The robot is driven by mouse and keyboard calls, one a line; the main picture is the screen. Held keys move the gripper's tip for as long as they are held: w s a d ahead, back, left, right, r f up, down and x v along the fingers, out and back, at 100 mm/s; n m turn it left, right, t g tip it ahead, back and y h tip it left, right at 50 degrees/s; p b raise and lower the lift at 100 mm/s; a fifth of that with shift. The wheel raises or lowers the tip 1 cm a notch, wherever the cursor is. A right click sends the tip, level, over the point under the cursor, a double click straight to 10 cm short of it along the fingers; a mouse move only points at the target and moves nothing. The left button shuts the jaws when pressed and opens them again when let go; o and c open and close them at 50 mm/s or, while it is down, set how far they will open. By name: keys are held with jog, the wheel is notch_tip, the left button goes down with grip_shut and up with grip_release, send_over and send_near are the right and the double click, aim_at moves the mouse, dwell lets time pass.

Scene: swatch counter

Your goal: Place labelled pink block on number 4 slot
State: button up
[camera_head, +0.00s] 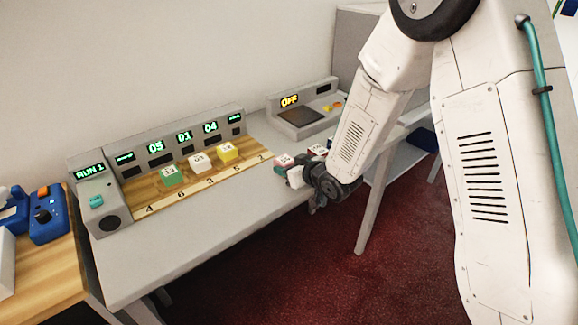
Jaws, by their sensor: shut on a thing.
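A wooden board (144,196) lies on the grey counter, with a pale strip of numbers along its front edge reading 4, 6, 3, 5, 2 from left to right. The number 4 slot (148,200) at the left end is bare wood. My gripper (300,181) is low over the counter's right part, right of the board, partly hidden by its own wrist. It is shut on a small block at its fingers; a pinkish-red labelled block (284,161) shows there, beside a pale face. I cannot tell clearly which of these faces belongs to the held block.
Green (171,177), white (202,162) and yellow (227,152) labelled blocks stand behind 6, 3 and 5. Another reddish block (317,150) is behind my gripper. A display panel (182,138) backs the board; an OFF unit (302,110) stands right. The front counter is clear.

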jog(key=shift+f, duration=0.15)
jog(key=o, duration=1)
jog(key=shift+s+d+r, duration=0.15)
jog(key=shift+s+r, duration=0.05)
jog(key=v, duration=1.1)
jog(key=shift+s+d+r, duration=0.15)
jog(key=shift+d, duration=0.1)
